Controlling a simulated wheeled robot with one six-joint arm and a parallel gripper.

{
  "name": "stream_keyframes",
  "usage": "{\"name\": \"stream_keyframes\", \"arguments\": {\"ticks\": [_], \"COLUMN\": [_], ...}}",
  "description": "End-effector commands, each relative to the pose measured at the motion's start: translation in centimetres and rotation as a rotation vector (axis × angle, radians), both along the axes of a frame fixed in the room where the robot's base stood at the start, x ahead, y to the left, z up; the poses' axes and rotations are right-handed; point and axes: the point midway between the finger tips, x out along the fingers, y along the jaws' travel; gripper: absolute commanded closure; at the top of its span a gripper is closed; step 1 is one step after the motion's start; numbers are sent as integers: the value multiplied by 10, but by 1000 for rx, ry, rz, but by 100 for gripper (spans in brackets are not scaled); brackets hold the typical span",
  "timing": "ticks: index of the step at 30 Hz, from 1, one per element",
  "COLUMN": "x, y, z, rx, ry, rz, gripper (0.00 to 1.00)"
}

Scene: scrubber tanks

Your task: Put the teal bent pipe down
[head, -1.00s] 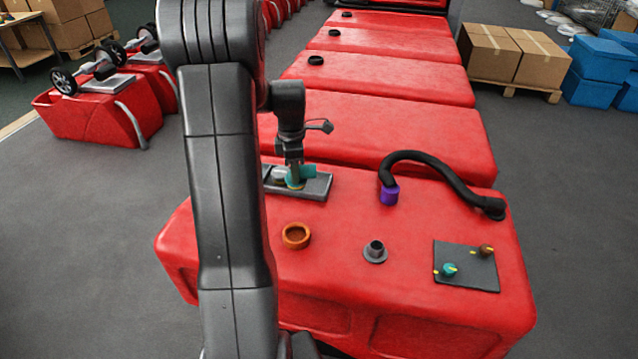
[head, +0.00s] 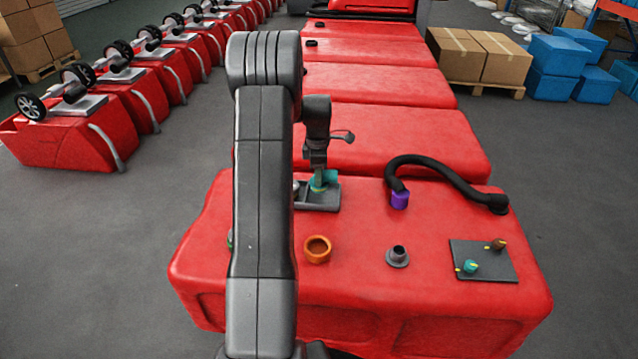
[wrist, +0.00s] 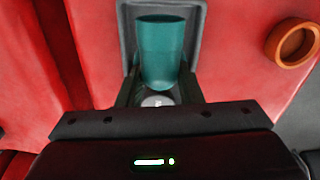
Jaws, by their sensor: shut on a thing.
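The teal bent pipe (head: 329,177) is between the fingers of my gripper (head: 317,184), which is shut on it. The pipe is at the grey tray (head: 322,207) on the nearest red tank. In the wrist view the teal pipe (wrist: 162,50) lies over the tray (wrist: 196,22), its tube pointing away from my gripper (wrist: 158,92). I cannot tell whether the pipe touches the tray floor. A pale round piece (wrist: 157,101) shows between the fingers beneath the pipe. My arm hides part of the tray's left side in the head view.
On the same red tank (head: 365,290) stand an orange ring (head: 317,249), a grey flanged fitting (head: 398,257), a black hose (head: 450,172) with a purple cuff (head: 400,200), and a dark panel (head: 490,270) with knobs. More red tanks run behind. Bare tank top lies between these parts.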

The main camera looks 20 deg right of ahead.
Motion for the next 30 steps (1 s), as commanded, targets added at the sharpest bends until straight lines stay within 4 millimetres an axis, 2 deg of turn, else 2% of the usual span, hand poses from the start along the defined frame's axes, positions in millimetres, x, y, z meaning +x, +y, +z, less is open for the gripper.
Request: {"name": "stream_keyframes", "arguments": {"ticks": [8,18,19,21,30], "x": [0,0,0,0,0], "y": [0,0,0,0,0], "z": [-34,-39,-38,-38,-36], "rx": [0,0,0,0,0], "ry": [1,0,0,0,0], "rz": [0,0,0,0,0], "gripper": [100,100,61,48,45]}}
